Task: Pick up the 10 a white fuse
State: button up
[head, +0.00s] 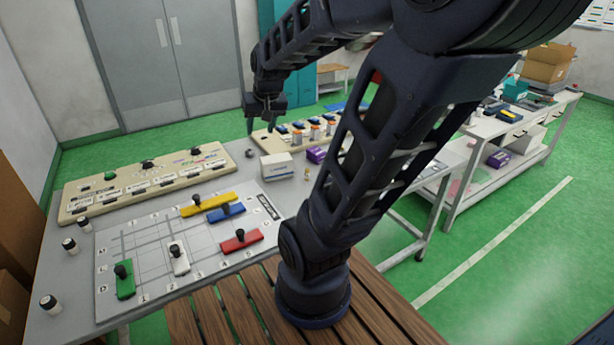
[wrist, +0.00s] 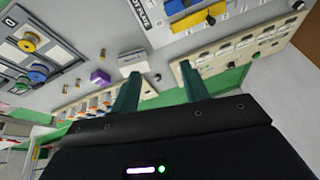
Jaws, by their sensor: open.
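I cannot make out a 10 A marking on any object, so I cannot single out the white fuse. Small white cylinders with black ends stand at the table's left side: one nearest the front corner (head: 48,304), one farther back (head: 70,245) and one by the beige panel (head: 85,224). My gripper (head: 263,127) hangs over the back of the table, between the two beige panels, far from these cylinders. In the wrist view its two dark green fingers (wrist: 158,78) are apart with nothing held between them.
A white box (head: 277,166) and a purple box (head: 316,154) stand on the table. The grey board (head: 140,235) carries coloured blocks with black knobs. A long beige panel (head: 150,178) lies behind it; another beige panel (head: 268,141) lies near my gripper. My arm hides the table's right part.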

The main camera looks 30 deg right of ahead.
jog(key=w+d+f+m, duration=0.2)
jog(key=w+d+f, duration=0.3)
jog(key=w, duration=0.2)
jog(key=m+g+h, duration=0.1)
jog(key=m+h, duration=0.3)
jog(key=m, duration=0.1)
send_over(307, 170)
jog(key=s+a, duration=0.1)
jog(key=s, duration=0.1)
notch_tip(307, 170, down, 21)
jog(key=shift+a+x, duration=0.15)
jog(key=shift+x, duration=0.85)
jog(key=shift+a+x, duration=0.15)
jog(key=shift+x, duration=0.9)
jog(key=shift+y, duration=0.3)
jog(key=shift+x, duration=2.05)
jog(key=shift+w+f, duration=0.1)
jog(key=shift+f, duration=0.7)
jog(key=shift+c, duration=0.3)
grip_shut()
